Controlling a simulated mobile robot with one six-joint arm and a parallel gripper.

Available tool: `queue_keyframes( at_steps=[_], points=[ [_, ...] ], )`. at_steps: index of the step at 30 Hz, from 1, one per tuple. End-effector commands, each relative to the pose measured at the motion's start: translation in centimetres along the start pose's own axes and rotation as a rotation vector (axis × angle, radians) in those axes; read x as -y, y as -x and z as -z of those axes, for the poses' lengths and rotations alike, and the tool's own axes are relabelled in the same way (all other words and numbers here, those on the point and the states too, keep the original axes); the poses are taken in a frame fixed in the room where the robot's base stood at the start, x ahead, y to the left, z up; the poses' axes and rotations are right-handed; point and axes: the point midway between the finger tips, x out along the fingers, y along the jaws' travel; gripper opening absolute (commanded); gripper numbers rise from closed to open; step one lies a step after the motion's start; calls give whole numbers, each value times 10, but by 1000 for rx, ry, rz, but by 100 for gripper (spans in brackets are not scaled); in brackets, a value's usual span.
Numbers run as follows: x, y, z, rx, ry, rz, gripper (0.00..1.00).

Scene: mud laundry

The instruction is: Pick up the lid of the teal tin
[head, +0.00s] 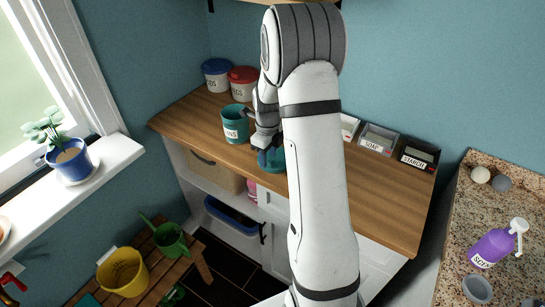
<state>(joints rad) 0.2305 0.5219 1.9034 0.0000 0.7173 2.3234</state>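The teal tin (236,126) stands upright on the wooden counter, left of my arm, with a white label partly hidden. Its top looks open, without a lid on it. A round teal piece (273,166), which looks like its lid, is at the counter's front edge just right of the tin, partly hidden by my arm. My gripper (265,153) points down right over this piece. The fingers are small and partly covered. I cannot tell whether they are open or shut on it, or whether the piece rests on the counter.
A blue-lidded tin (217,76) and a red-lidded tin (243,82) stand behind the teal tin. Labelled boxes, including a soap box (378,139) and a starch box (418,154), line the back right. The counter (372,190) is bare at front right.

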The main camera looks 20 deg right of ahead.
Motion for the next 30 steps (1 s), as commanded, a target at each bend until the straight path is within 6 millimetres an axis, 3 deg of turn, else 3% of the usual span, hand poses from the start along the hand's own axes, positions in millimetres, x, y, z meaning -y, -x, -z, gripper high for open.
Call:
queue_keyframes(
  at_steps=[4,11,25,30],
  points=[
    [0,-12,0,0,0,0,40],
    [0,-14,0,1,0,1,40],
    [1,-13,0,1,-1,1,2],
    [1,-13,0,1,-1,1,0]
  ],
)
